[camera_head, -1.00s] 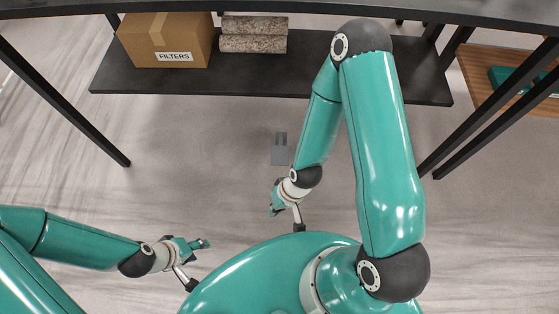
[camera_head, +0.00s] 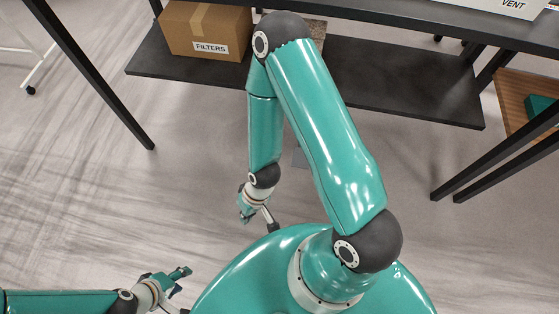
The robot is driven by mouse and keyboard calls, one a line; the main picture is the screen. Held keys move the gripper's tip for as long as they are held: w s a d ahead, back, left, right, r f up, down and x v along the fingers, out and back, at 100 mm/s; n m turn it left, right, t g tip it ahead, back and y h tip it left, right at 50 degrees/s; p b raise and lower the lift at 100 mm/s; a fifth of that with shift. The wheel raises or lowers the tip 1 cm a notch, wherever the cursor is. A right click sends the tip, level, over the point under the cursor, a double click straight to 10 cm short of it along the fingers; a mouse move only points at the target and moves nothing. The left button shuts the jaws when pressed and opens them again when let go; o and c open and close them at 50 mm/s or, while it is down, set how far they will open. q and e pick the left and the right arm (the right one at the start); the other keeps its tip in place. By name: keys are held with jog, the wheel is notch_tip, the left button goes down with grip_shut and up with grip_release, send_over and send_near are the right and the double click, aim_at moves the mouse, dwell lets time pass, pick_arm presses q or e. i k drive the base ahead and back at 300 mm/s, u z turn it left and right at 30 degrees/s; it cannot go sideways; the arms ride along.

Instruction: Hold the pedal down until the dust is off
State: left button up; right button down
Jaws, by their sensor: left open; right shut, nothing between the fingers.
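My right gripper (camera_head: 245,214) is shut and empty, pointing down, to the left of the pedal and nearer to my base. It does not appear to touch the pedal. My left gripper (camera_head: 182,278) is open and empty at the lower left, well away from the pedal. No dust can be made out in this view.
A cardboard box labelled FILTERS (camera_head: 206,30) stands on the dark lower shelf (camera_head: 400,80). A speckled block (camera_head: 314,29) sits behind my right arm. Black bench legs (camera_head: 95,80) stand left and right. A white VENT-labelled thing (camera_head: 500,6) is at top right.

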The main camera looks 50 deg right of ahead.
aim_at(299, 161)
jog(key=u, duration=0.05)
jog(key=k, duration=1.45)
jog(key=z, duration=0.9)
jog(key=i, duration=1.25)
